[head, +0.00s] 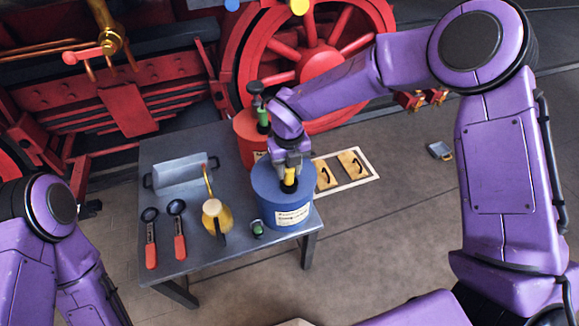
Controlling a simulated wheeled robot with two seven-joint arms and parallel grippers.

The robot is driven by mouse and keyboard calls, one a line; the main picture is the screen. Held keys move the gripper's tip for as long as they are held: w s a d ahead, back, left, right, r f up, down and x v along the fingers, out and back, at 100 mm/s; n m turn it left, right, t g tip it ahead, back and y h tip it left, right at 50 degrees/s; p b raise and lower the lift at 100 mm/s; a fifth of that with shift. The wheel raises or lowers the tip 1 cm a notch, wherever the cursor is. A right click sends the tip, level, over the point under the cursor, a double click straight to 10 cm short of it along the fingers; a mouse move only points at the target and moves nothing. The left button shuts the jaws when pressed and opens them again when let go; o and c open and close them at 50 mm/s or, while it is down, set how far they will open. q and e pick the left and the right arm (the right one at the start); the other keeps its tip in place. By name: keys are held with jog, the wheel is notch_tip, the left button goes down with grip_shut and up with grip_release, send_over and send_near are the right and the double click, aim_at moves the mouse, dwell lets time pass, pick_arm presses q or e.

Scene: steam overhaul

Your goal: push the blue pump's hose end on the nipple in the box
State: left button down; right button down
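The blue pump (270,202) is a blue drum with a white label, standing at the right front of the grey table. A short yellow post (290,177) rises from its top. My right gripper (290,163) points down over the drum, with its fingers at the top of this post. Whether they are closed on it is too small to tell. I cannot make out the hose end or the nipple. A grey, box-like holder (180,172) lies at the back left of the table; I cannot tell whether it is the task's box. My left gripper is out of view.
On the table (160,215) are two red-handled tools (151,245) (180,245), a brass oil can (214,214) and a small green-topped piece (257,229). A red drum (244,135) stands behind the blue one. Red locomotive wheels (318,55) rise behind. Floor at right is mostly clear.

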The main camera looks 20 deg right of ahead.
notch_tip(320, 180, up, 6)
jog(key=p, duration=0.4)
jog(key=shift+f+p, duration=0.15)
jog(key=shift+p, duration=0.15)
jog(key=shift+f, duration=0.1)
